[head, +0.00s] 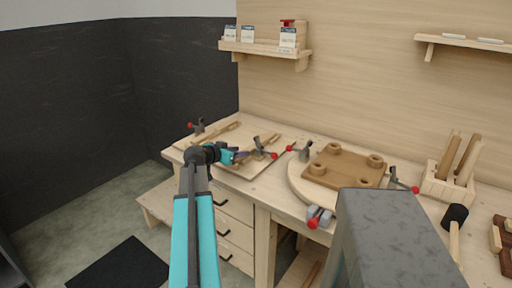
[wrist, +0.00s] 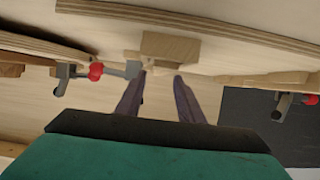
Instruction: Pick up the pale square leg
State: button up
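My gripper (head: 243,157) reaches over the left part of the workbench, above a pale board (head: 238,169). In the wrist view my gripper (wrist: 163,74) has its two dark fingers apart with a gap between the tips, and nothing is clearly held. A square-ended tan wood piece (wrist: 171,47) lies just beyond the fingertips. It may be the pale square leg, but I cannot tell for sure. In the head view wooden pieces (head: 265,142) lie beside the gripper, partly hidden by it and a clamp. Another long wooden piece (head: 214,134) lies farther left.
Red-knobbed clamps stand near the gripper (head: 265,148), at the far left (head: 197,127) and at the middle (head: 302,151). A brown seat form (head: 345,167) with round bosses lies on the right. A wooden holder (head: 441,184) carries several legs.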

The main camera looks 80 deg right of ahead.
jog(key=shift+s+d+f, duration=0.3)
jog(key=shift+d, duration=0.25)
jog(key=shift+p+x, duration=0.9)
jog(key=shift+x, duration=1.1)
jog(key=shift+s+d+f, duration=0.15)
jog(key=shift+s+d, duration=0.1)
jog(key=shift+d, duration=0.3)
grip_shut()
